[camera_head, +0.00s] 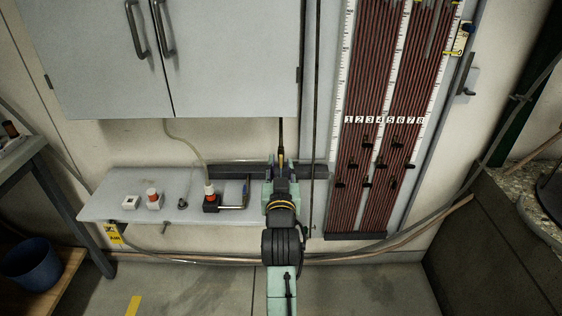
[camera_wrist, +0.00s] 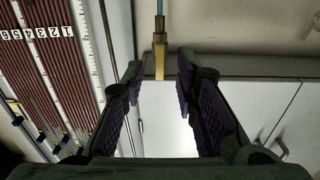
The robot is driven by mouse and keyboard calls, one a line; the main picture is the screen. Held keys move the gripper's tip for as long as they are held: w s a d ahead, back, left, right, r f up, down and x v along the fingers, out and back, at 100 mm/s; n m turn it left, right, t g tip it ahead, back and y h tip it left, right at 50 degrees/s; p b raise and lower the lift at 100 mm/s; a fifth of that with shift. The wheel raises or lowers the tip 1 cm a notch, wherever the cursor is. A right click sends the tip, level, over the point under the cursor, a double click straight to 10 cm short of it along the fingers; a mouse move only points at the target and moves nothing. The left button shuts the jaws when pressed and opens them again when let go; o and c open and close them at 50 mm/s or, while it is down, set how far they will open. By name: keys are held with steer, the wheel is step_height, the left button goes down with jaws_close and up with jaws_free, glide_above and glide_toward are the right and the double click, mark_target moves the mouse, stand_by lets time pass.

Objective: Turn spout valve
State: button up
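A slim brass fitting with a yellow tip, which looks like the spout valve (camera_wrist: 160,57), hangs upright at the end of a thin tube in the wrist view. It also shows in the head view (camera_head: 282,157), just above my gripper (camera_head: 282,172). In the wrist view my gripper (camera_wrist: 160,78) is open, with one purple-padded finger on each side of the fitting. Bare gaps show between both fingers and the fitting. I cannot tell whether the fitting's depth matches that of the fingertips.
A grey wall cabinet (camera_head: 170,60) is above left. A shelf (camera_head: 110,208) below holds a black device with an orange-capped part (camera_head: 210,200) and small fittings. A numbered manometer panel (camera_head: 385,60) stands close on the right. A vertical pipe (camera_head: 316,90) runs between.

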steer(key=shift+w, duration=1)
jaws_close()
